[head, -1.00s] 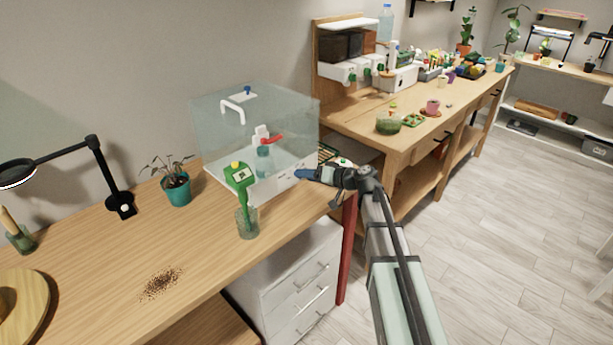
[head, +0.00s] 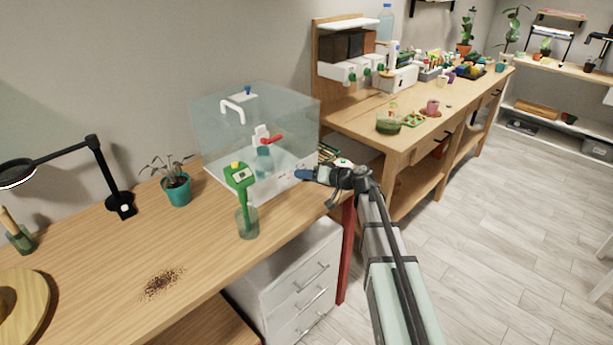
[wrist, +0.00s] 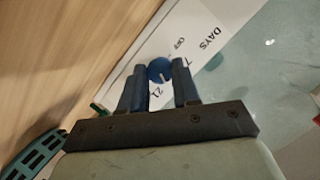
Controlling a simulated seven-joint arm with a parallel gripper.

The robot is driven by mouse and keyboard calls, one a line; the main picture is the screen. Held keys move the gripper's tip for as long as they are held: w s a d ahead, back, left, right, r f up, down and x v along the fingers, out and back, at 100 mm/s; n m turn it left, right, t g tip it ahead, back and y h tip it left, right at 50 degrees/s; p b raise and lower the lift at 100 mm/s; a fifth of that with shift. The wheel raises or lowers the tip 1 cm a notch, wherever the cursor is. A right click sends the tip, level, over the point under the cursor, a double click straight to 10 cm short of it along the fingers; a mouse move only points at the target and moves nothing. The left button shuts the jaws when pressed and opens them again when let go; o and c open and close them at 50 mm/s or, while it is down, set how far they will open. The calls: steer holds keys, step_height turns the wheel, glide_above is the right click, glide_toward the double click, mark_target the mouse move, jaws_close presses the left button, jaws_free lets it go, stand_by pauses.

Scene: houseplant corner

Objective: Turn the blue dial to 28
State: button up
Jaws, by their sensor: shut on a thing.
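The blue dial (wrist: 160,71) sits on a white panel (wrist: 205,27) in the wrist view, between my two dark blue fingers. A pale mark shows on the dial's face. The panel has printed marks, "DAYS", "OFF", "21" and part of a "7"; no 28 is visible, and my fingers cover part of the panel. My gripper (wrist: 158,85) is shut on the dial. In the head view, my gripper (head: 303,175) is at the right end of the clear box's white base (head: 240,188), and it hides the dial there.
The clear box (head: 225,125) stands over the white base on the wooden table. A green tool (head: 240,177) stands in a glass (head: 247,222) in front. A potted plant (head: 177,188) and black lamp (head: 100,165) are to the left. Dark soil (head: 161,282) lies on the table.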

jaws_close()
steer(key=shift+w+d+f+m+g+y, duration=0.15)
steer(key=shift+m+y, duration=0.15)
steer(key=shift+m, duration=0.3)
steer(key=shift+s+r+m+g+y, duration=0.15)
steer(key=shift+m+y, duration=0.15)
steer(key=shift+m, duration=0.3)
steer(key=shift+w+f+m+y, duration=0.1)
steer(key=shift+f+m+y, duration=0.1)
steer(key=shift+m+y, duration=0.65)
steer(key=shift+m+h, duration=0.25)
steer(key=shift+m, duration=0.1)
steer(key=o, duration=0.9)
jaws_free()
